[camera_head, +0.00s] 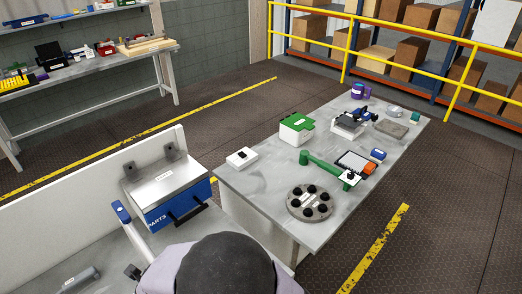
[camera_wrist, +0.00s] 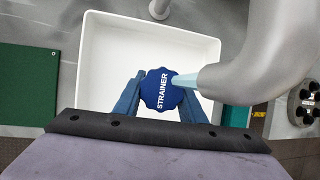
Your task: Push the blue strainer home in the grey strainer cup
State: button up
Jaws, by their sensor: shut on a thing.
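The blue strainer (camera_wrist: 156,90) is a scalloped round knob labelled STRAINER, seen from above in the wrist view. My gripper (camera_wrist: 161,84) has a blue finger on each side of it and is shut on it. The strainer shows over a white tray (camera_wrist: 92,62); I cannot tell its height above the tray floor. I cannot make out the grey strainer cup; any part below the strainer is hidden. In the head view I cannot make out the strainer, cup or gripper.
A large grey curved body with a pale blue tip (camera_wrist: 212,83) reaches close to the strainer's right side. A green mat (camera_wrist: 25,95) lies left of the tray.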

jog(key=s, duration=0.7)
jog(key=w, duration=0.8)
jog(key=shift+w, duration=0.3)
jog(key=shift+s, duration=2)
